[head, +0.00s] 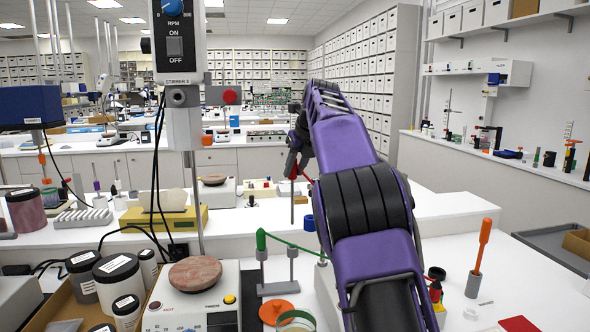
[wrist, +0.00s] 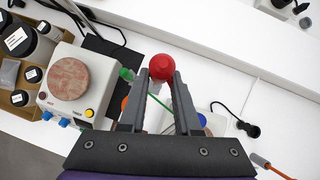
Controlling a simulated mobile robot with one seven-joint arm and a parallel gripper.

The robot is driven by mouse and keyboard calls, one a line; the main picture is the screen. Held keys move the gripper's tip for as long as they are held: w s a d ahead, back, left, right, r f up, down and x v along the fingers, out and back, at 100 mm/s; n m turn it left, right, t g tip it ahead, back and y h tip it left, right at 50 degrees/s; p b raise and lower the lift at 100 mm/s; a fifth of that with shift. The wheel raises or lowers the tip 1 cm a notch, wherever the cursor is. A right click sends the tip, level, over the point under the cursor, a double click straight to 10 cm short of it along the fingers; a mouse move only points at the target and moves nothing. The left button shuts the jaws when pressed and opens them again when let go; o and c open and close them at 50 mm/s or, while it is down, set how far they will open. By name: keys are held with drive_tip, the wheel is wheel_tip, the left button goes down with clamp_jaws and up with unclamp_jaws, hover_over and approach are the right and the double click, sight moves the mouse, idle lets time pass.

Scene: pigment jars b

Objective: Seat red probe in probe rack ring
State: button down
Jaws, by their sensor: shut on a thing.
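The red probe has a rounded red head (wrist: 161,67) that shows between my fingertips in the wrist view. In the head view a thin grey shaft (head: 292,205) hangs about upright below my gripper (head: 298,155), with a bit of red beside it. My gripper (wrist: 160,90) is shut on the red probe and holds it above the bench. A green probe (head: 261,241) with a green cable stands on the near bench, beside a grey upright post (head: 293,262); these look like part of the rack. I cannot make out an empty ring clearly.
A hotplate stirrer (head: 195,290) with a reddish disc and a tall column stands left. A box of pigment jars (head: 118,275) is further left. An orange-handled tool (head: 483,240) stands upright at right. A blue ring-like item (head: 309,222) lies beyond the green cable.

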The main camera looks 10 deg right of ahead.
sight(292, 193)
drive_tip(key=shift+f+b, duration=1.75)
drive_tip(key=shift+f, duration=1.15)
drive_tip(key=shift+p, duration=1.35)
